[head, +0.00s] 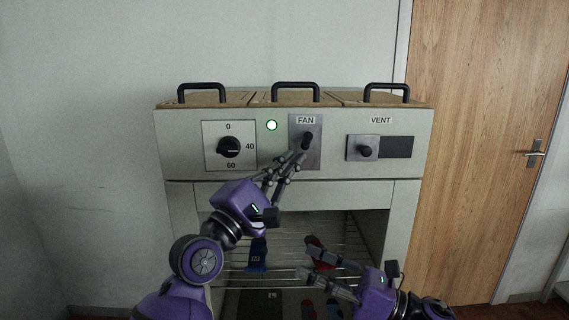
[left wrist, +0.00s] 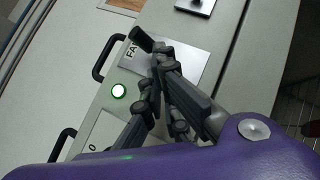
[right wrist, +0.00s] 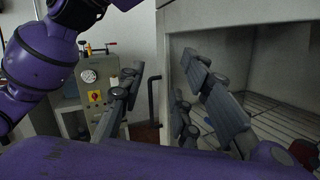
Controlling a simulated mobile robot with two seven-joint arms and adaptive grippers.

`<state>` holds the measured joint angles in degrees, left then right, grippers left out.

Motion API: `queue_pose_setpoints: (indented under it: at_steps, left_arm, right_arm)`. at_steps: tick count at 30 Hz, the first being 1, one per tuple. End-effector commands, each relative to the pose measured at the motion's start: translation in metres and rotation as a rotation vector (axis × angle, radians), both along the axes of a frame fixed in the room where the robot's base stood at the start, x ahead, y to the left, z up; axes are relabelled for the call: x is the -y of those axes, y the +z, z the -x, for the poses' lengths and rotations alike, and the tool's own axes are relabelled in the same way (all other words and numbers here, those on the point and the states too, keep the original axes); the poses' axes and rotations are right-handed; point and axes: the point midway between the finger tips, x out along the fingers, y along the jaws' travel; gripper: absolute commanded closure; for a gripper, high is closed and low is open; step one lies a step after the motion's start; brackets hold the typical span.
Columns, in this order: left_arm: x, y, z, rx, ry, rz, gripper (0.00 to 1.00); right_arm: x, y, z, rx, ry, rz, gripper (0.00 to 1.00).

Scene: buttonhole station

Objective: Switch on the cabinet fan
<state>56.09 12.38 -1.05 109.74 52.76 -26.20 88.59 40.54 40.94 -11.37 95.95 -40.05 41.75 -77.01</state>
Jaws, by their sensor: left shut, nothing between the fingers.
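The fan switch is a black lever (head: 308,138) on a metal plate under the FAN label, in the middle of the cabinet front (head: 335,120). Its knob appears to point upward and outward. A round green lamp (head: 271,126) glows left of the plate. My left gripper (head: 301,157) is shut and empty, with its fingertips at the lower part of the lever. In the left wrist view the lever (left wrist: 141,39) sticks out just beyond the fingertips (left wrist: 161,55); I cannot tell if they touch. My right gripper (head: 307,262) is open and empty before the cabinet opening.
A timer dial (head: 229,147) is left of the lamp and a VENT slider (head: 366,151) is at the right. Below, wire racks (head: 290,240) hold dark blue and red items. A wooden door (head: 480,140) stands at the right. The right wrist view shows another machine (right wrist: 92,92).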

Motion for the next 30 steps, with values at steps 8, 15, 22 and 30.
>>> queue_pose_setpoints:
  at_steps: [8,15,22,30]
  left_arm:
    - [0.0,0.0,0.0,0.0,0.0,0.0,1.0]
    - [0.0,0.0,0.0,0.0,0.0,0.0,1.0]
    - [0.0,0.0,0.0,0.0,0.0,0.0,1.0]
    - [0.0,0.0,0.0,0.0,0.0,0.0,1.0]
  right_arm:
    - [0.038,-0.123,0.049,-0.732,-0.222,-0.515,0.69]
    - [0.085,-0.235,0.126,-1.294,-0.468,-1.023,0.69]
    - [0.123,-0.333,0.247,-1.708,-0.758,-1.596,0.69]
    - [0.137,-0.391,0.387,-1.899,-1.069,-2.211,0.69]
